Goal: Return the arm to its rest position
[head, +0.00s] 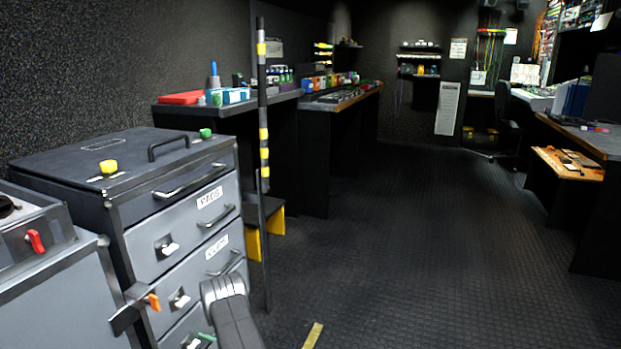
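A grey jointed shape at the bottom edge, left of centre, looks like a link of my own arm. It stands in front of the lower drawers of a grey drawer cabinet (132,225). I cannot make out my gripper or its fingers in the head view, so what it holds, if anything, is hidden.
A thin black pole with yellow bands (263,150) stands close right of the cabinet. A grey case with a red latch (35,241) is at the left edge. A loaded workbench (225,108) lines the left wall. A low wooden bench (566,163) is at right. The middle floor (420,240) is clear.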

